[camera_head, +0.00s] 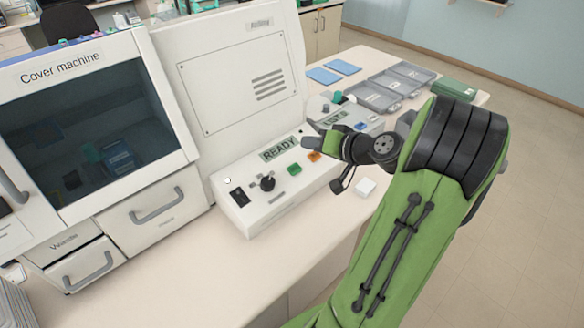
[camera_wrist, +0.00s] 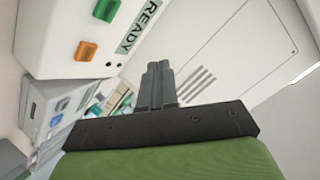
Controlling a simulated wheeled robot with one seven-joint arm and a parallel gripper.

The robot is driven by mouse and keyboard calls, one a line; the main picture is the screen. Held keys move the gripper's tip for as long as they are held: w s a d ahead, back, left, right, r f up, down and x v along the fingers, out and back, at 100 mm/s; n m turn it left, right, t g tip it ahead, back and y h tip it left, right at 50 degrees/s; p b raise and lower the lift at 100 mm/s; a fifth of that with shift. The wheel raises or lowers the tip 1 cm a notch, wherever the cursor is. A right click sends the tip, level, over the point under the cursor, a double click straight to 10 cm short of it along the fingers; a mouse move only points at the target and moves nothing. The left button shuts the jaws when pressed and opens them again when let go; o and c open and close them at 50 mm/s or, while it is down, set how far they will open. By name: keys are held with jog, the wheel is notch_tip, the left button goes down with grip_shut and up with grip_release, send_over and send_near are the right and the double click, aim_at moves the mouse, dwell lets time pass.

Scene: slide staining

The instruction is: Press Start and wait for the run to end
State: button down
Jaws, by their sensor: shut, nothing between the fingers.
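The white machine (camera_head: 235,75) has a control ledge with a display (camera_head: 279,148) reading "READY", a green button (camera_head: 295,169), an orange button (camera_head: 314,156), a black knob (camera_head: 267,182) and a black switch (camera_head: 238,196). I cannot read which button is Start. My gripper (camera_head: 309,136) is shut and empty, just right of the display and above the orange button, apart from the buttons. In the wrist view my shut gripper (camera_wrist: 158,68) points at the machine's front panel; the green button (camera_wrist: 106,9), orange button (camera_wrist: 86,50) and display (camera_wrist: 138,27) show at upper left.
The cover machine (camera_head: 100,100) stands to the left. Behind my gripper is a second unit (camera_head: 338,122) with its own display. Grey trays (camera_head: 378,98), blue pads (camera_head: 342,67) and a green box (camera_head: 454,89) lie farther back.

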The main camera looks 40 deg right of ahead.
jog(key=shift+w, duration=0.1)
jog(key=b, duration=0.6)
send_over(301, 176)
notch_tip(301, 176, down, 8)
jog(key=shift+f, duration=0.2)
jog(key=shift+a, duration=0.1)
dwell(1.4)
jog(key=shift+f+b, duration=0.35)
jog(key=shift+b, duration=0.15)
